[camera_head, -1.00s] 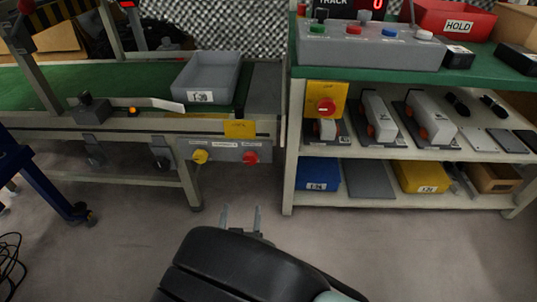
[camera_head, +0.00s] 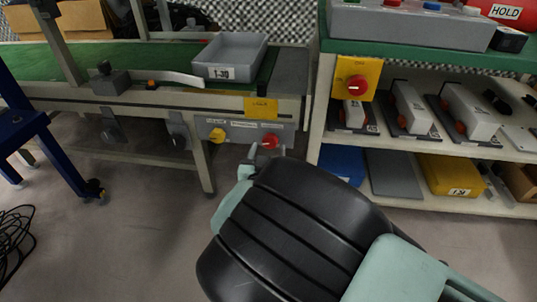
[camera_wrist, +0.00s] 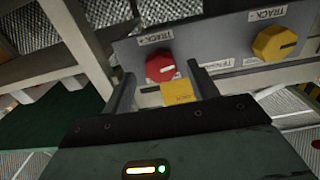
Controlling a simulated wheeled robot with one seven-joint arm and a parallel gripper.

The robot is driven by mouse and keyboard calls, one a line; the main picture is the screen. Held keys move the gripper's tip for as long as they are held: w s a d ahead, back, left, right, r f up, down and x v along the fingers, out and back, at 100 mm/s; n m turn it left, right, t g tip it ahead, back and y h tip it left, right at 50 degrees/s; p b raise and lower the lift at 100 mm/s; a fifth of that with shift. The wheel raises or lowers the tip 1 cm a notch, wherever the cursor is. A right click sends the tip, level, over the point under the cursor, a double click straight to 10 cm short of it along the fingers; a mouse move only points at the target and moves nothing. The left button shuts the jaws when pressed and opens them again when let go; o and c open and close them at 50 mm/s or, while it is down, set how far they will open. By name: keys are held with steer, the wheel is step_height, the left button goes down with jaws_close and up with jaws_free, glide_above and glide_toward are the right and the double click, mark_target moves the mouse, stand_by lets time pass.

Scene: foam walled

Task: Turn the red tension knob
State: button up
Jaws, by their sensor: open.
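The red knob (camera_head: 269,142) sits on a grey panel (camera_head: 240,137) under the conveyor's front edge, right of a yellow knob (camera_head: 217,135). In the wrist view the red knob (camera_wrist: 160,67) appears between my two fingertips, with the yellow knob (camera_wrist: 274,44) to its right. My gripper (camera_wrist: 160,72) is open and empty, pointing toward the panel. The fingers look short of the red knob; I cannot tell the exact gap. In the head view my arm hides most of my gripper (camera_head: 256,154), whose tips show just below the red knob.
A yellow tag (camera_head: 261,107) hangs above the panel and shows between my fingers in the wrist view. A grey bin (camera_head: 228,72) sits on the conveyor. A shelf with another red knob (camera_head: 357,88) on a yellow plate stands to the right. A blue frame (camera_head: 38,130) stands left.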

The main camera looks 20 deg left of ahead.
steer(key=shift+x, duration=0.95)
steer(key=shift+s, duration=0.1)
steer(key=c, duration=1)
steer(key=shift+m, duration=0.3)
